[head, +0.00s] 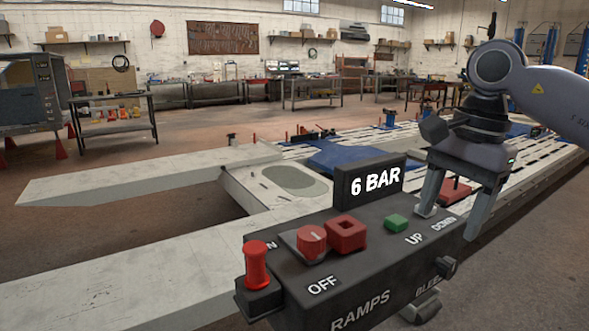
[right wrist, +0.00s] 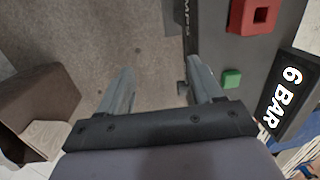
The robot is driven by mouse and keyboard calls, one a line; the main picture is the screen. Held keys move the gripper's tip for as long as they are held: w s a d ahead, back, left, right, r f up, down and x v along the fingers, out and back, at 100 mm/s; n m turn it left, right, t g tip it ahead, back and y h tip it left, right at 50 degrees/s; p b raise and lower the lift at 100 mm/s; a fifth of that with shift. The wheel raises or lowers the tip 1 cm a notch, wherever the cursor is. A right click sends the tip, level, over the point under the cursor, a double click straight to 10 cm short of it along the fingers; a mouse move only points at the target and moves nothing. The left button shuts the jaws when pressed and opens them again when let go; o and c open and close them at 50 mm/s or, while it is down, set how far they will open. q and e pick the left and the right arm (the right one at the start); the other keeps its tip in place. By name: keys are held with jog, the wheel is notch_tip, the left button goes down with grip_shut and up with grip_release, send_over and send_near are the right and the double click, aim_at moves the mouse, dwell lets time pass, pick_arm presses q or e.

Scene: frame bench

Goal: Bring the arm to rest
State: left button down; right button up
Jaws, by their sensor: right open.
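My right gripper (head: 450,210) is open and empty. In the head view it hangs from the right, pointing down over the right end of the dark control box (head: 290,268), by the UP and DOWN labels. In the right wrist view its two fingers (right wrist: 163,92) are spread, with bare floor between them. The right finger is close beside the box; I cannot tell whether it touches. A green button (head: 395,222) sits left of the gripper and also shows in the right wrist view (right wrist: 231,78). My left gripper is not in view.
The box carries a red knob (head: 311,240), a red square collar (head: 346,234), a red mushroom-shaped post (head: 257,265) and a 6 BAR sign (head: 372,183). A pale frame bench (head: 140,175) lies behind.

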jog(key=s+d+m, duration=0.1)
jog(key=d+m, duration=0.3)
jog(key=d, duration=1)
jog(key=a+f+m+t+y, duration=0.2)
jog(key=a+f+m+y, duration=1)
jog(key=a+f, duration=0.5)
jog(key=s+d+f+m+t+h, duration=0.25)
jog(key=d+f+m+t, duration=0.35)
jog(key=m, duration=0.6)
jog(key=s+d+f+m+t+h, duration=0.2)
jog(key=d+f+m+t+h, duration=0.15)
jog(key=f+m, duration=0.65)
jog(key=s+d+f+m+g+h, duration=0.1)
jog(key=s+d+f+m+h, duration=0.25)
jog(key=s+f+m, duration=0.2)
jog(key=s+d+f+m+g+h, duration=0.2)
jog(key=s+d+f+m+h, duration=0.1)
jog(key=s+d+f+m, duration=0.3)
jog(key=s+a+m+t+y, duration=0.1)
jog(key=s+a+m+t, duration=0.15)
jog(key=a+m, duration=1.1)
jog(key=a+r+n+g+p, duration=0.1)
jog(key=a+r+n+p, duration=0.3)
jog(key=p, duration=0.1)
jog(key=shift+s+a+n, duration=0.1)
jog(key=shift+n, duration=0.2)
